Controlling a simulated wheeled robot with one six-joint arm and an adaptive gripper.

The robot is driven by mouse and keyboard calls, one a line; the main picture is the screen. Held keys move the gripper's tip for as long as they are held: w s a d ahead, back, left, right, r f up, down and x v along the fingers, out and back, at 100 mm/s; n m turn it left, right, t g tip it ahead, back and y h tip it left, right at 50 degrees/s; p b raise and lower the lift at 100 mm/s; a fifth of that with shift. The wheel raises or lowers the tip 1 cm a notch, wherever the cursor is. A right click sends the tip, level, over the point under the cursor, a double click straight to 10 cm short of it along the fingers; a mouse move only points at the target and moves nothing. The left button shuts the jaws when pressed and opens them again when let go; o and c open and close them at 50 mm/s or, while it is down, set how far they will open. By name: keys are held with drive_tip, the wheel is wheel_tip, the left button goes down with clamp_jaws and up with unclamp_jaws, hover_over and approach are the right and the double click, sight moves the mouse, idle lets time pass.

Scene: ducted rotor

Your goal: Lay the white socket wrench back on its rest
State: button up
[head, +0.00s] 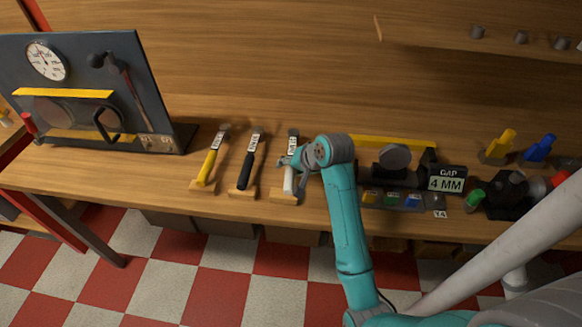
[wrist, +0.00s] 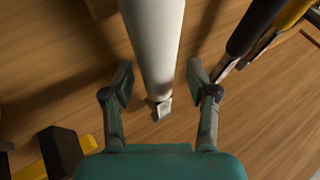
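The white socket wrench (head: 288,181) is at the right end of a row of three on the bench, its handle toward the bench's front edge. Its handle end appears over a wooden rest (head: 283,198); whether it touches the rest I cannot tell. My gripper (head: 291,162) is above the wrench. In the wrist view the white handle (wrist: 155,40) runs between the two open fingers of my gripper (wrist: 160,82), with a gap on each side. The wrench's middle is partly hidden by my gripper in the head view.
A black-handled wrench (head: 246,171) and a yellow-handled wrench (head: 207,167) lie to the left on similar rests. A dark gauge panel (head: 150,95) stands farther left. A fixture with a yellow bar (head: 385,141) and a "GAP 4 MM" display (head: 446,181) are to the right.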

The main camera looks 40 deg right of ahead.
drive_tip(key=v, duration=1.2)
